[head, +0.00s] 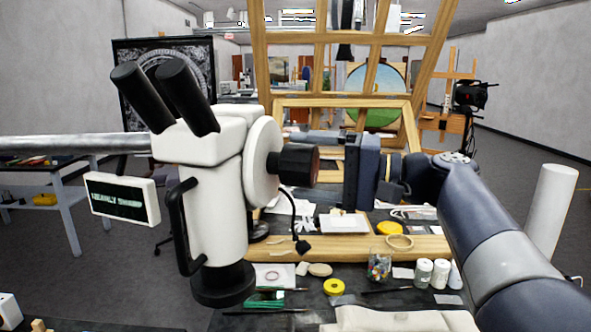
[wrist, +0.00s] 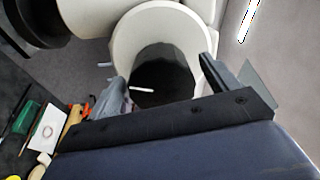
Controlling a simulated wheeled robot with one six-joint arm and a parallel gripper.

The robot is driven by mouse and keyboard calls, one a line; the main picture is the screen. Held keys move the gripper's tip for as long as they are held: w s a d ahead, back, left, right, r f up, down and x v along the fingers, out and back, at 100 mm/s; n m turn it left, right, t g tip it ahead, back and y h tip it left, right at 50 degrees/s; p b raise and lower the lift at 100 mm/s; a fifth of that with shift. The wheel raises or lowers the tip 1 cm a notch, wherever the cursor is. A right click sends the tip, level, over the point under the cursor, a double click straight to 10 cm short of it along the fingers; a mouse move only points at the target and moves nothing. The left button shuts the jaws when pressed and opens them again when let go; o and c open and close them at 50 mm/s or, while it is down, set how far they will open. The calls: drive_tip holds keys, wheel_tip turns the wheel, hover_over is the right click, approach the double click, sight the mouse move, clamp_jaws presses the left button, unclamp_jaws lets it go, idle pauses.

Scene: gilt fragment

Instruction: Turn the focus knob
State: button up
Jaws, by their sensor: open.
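A white microscope (head: 215,190) with black eyepieces stands at the left of the head view. Its focus knob (head: 300,164) is a dark, reddish-brown cylinder on the right of a white round housing (head: 263,162). In the wrist view the knob (wrist: 165,85) appears as a dark round shape inside the pale housing (wrist: 125,40). My gripper (wrist: 165,71) is open, with one finger on either side of the knob in that view. I cannot tell whether either finger touches it. In the head view the gripper's body is just right of the knob.
A small screen (head: 122,200) with blurred green text hangs left of the microscope. The worktop below holds a glass of coloured bits (head: 379,266), white bottles (head: 424,272) and yellow tape (head: 334,287). A wooden easel frame (head: 345,105) stands behind.

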drive_tip(key=b+v, duration=0.1)
drive_tip(key=v, duration=0.7)
drive_tip(key=shift+d, duration=0.1)
idle(1.9)
drive_tip(key=w+a+n+p, duration=0.1)
drive_tip(key=a+n, duration=0.2)
drive_tip(key=w+a+n+p, duration=0.1)
drive_tip(key=a+n+p, duration=0.1)
drive_tip(key=a+n, duration=0.1)
drive_tip(key=w+a+n+p, duration=0.1)
drive_tip(key=a+n+p, duration=0.1)
drive_tip(key=a+n, duration=0.1)
drive_tip(key=shift+w+r+n, duration=0.15)
drive_tip(key=shift+r+n, duration=0.05)
drive_tip(key=shift+n, duration=0.7)
drive_tip(key=c, duration=1)
drive_tip(key=shift+m+b, duration=0.35)
drive_tip(key=shift+m, duration=1.05)
